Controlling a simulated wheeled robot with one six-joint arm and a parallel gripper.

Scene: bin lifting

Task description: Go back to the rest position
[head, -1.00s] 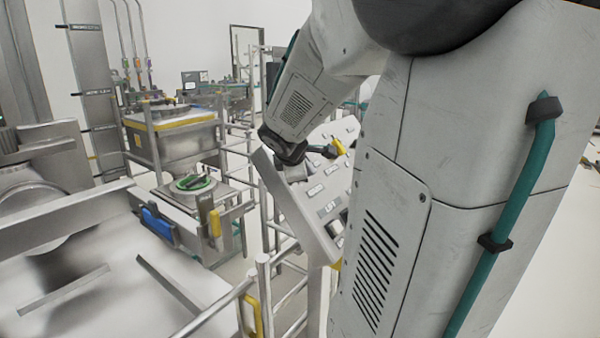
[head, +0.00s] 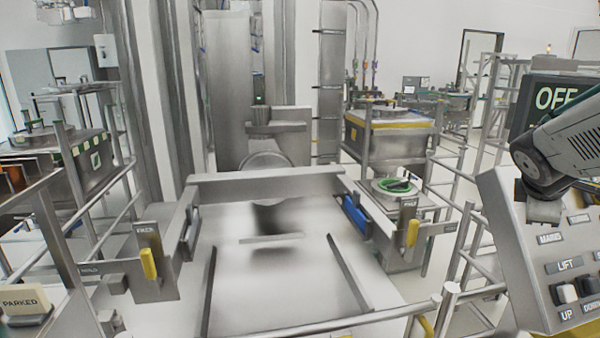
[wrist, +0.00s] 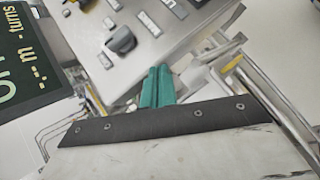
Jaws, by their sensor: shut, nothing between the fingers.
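My gripper (wrist: 157,87) shows in the wrist view as two teal fingers side by side, shut and empty. It is near the grey control panel (wrist: 150,45), and I cannot tell the gap between them. In the head view my arm comes in at the right edge, in front of the labelled control panel (head: 535,275), with the wrist over its top. The fingers cannot be made out clearly there. The panel has LIFT, UP and DOWN labels and switches. A dark display (head: 550,97) reading OFF stands behind my arm and also shows in the wrist view (wrist: 30,55).
A steel platform (head: 240,275) with low guide bars fills the middle. A yellow-banded bin (head: 385,140) stands on a frame behind it, right of centre. Metal rails (head: 465,235) run between platform and panel. A PARKED sign (head: 25,302) is at the lower left.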

